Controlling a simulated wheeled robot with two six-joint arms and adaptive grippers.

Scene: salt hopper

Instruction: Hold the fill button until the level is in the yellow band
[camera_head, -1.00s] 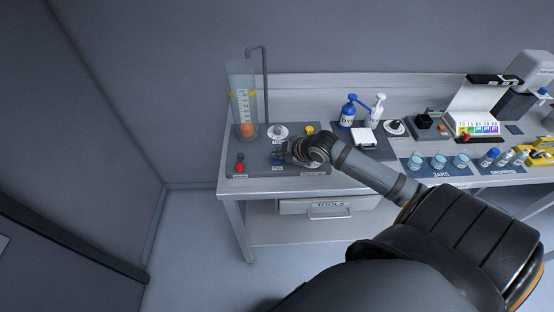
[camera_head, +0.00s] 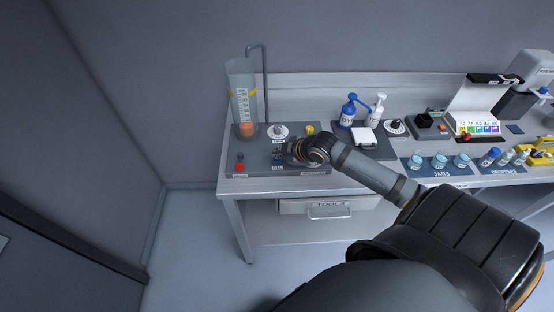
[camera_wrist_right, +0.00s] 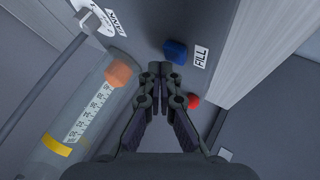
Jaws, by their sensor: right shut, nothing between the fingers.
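The blue fill button (camera_wrist_right: 175,51), beside its FILL label (camera_wrist_right: 200,57), shows in the right wrist view. My right gripper (camera_wrist_right: 158,68) is shut and empty, its fingertips close beside the button; I cannot tell whether they touch it. In the head view this gripper (camera_head: 284,153) is over the panel. The clear cylinder (camera_head: 234,77) stands upright at the panel's back left, with a white scale and a yellow band (camera_head: 231,94). An orange float (camera_head: 247,129) sits low inside, well below the band; it also shows in the wrist view (camera_wrist_right: 118,74). My left gripper is out of view.
A red button (camera_head: 239,168) is at the panel's front left. A white dial (camera_head: 278,131) and a yellow knob (camera_head: 309,129) are behind my gripper. A bent pipe (camera_head: 266,80) rises beside the cylinder. Bottles (camera_head: 348,112) and jars (camera_head: 438,160) stand to the right.

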